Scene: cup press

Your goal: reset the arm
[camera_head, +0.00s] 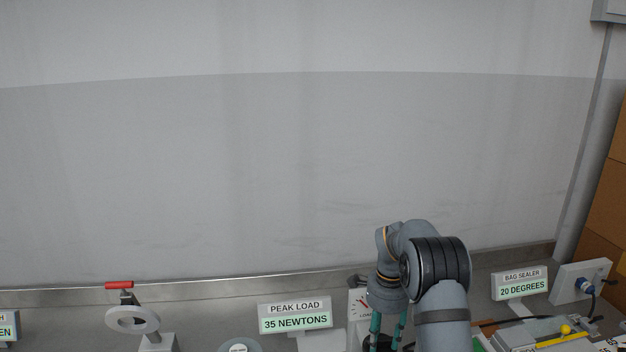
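My arm rises at the lower middle right of the head view and bends over at its elbow and wrist. My gripper (388,346) is at the bottom edge, low over the bench, and is partly cut off. Two teal finger-like parts show above the frame edge, and their tips are hidden, so I cannot tell whether it is open or shut or holds anything.
A "PEAK LOAD 35 NEWTONS" sign (295,316) stands left of my arm. A ring-shaped stand (132,320) with a red handle (119,285) is farther left. A "BAG SEALER 20 DEGREES" sign (520,283) and a grey box (581,281) stand right. Cartons (606,205) line the right edge. The wall above is bare.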

